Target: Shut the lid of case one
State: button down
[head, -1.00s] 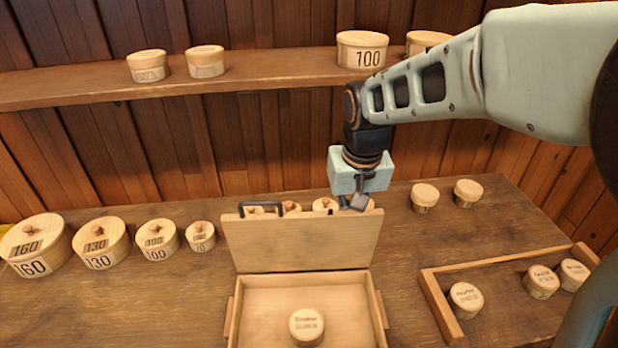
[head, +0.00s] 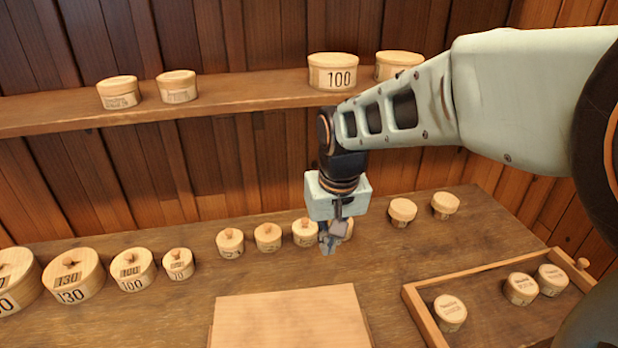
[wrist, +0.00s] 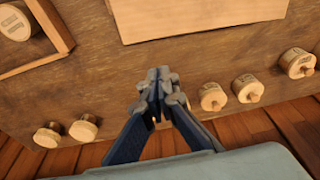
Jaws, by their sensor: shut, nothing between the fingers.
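The lid (head: 290,318) of the case lies flat as a pale wooden panel at the bottom middle of the head view. It covers the inside of the case, so the spool seen there before is hidden. Its near part is cut off by the frame edge. The lid also shows in the wrist view (wrist: 200,15) at the top. My gripper (head: 328,248) is shut and empty, above the table behind the lid's far edge and apart from it. Its closed fingertips (wrist: 158,88) show in the middle of the wrist view. No label for case one is visible.
Several round lidded boxes (head: 268,236) stand behind the case, some close to my gripper. Larger numbered boxes (head: 73,276) stand at left. A wooden tray (head: 420,315) with 3 round boxes lies at right. A shelf (head: 240,92) runs across the back wall.

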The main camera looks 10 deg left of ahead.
notch_tip(320, 180, up, 8)
jog(key=p, duration=0.6)
dwell(0.5)
jog(key=shift+d, duration=0.1)
